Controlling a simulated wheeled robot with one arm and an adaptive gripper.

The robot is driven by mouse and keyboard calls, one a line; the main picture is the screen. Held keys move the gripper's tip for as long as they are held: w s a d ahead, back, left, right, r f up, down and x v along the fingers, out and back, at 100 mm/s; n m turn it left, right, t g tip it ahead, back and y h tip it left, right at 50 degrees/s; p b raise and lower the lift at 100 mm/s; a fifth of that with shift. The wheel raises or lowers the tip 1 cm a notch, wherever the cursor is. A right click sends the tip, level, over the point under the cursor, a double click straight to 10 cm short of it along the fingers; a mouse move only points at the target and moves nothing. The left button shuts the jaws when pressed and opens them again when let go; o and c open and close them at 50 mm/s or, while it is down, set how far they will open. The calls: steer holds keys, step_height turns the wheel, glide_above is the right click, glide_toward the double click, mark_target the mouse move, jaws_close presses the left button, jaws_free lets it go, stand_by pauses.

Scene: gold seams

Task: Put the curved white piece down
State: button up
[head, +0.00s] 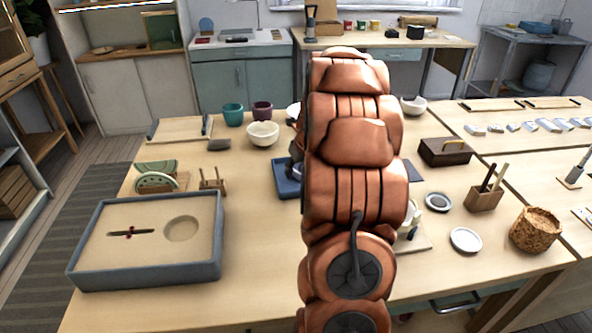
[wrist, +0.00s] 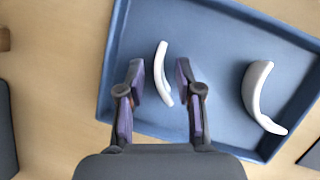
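In the wrist view, my gripper (wrist: 160,68) is open above the blue tray (wrist: 212,45). A slim curved white piece (wrist: 160,66) lies in the tray between the two fingers, with a visible gap on each side. A second, larger curved white piece (wrist: 257,98) lies in the tray to the right, apart from the gripper. In the head view the blue tray (head: 285,181) is mostly behind my copper-coloured arm. My gripper shows only as a dark sliver there, and both white pieces are hidden or too small to make out.
A grey-rimmed sand box (head: 90,262) stands at the front left. A plate rack (head: 157,183), a cream bowl (head: 263,134) and teal cup (head: 233,114) are near. Right of my arm are small dishes (head: 466,240), a tool block (head: 484,198) and a woven basket (head: 536,231).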

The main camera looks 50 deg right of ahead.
steer(key=v, duration=1.2)
steer(key=s+a+f+n+g+y, duration=0.15)
steer(key=s+a+n, duration=0.25)
steer(key=a+n, duration=0.75)
steer(key=s+a+n+g, duration=0.2)
steer(key=s+a+n, duration=0.2)
steer(key=a+n, duration=0.75)
steer(key=s+a+f+n+g, duration=0.1)
steer(key=s+a+f+n, duration=0.1)
steer(key=s+a+n, duration=0.4)
steer(key=s+a+f+n+g, duration=0.1)
steer(key=s+a+f+n, duration=0.1)
steer(key=s+a+n, duration=0.5)
steer(key=s+n+h, duration=0.1)
steer(key=s+n, duration=0.2)
steer(key=s, duration=0.1)
steer(key=shift+s+a+g, duration=0.2)
steer(key=shift+s+g, duration=0.15)
steer(key=shift+r, duration=0.15)
step_height(320, 180, up, 9)
steer(key=p, duration=0.9)
steer(key=shift+r, duration=0.15)
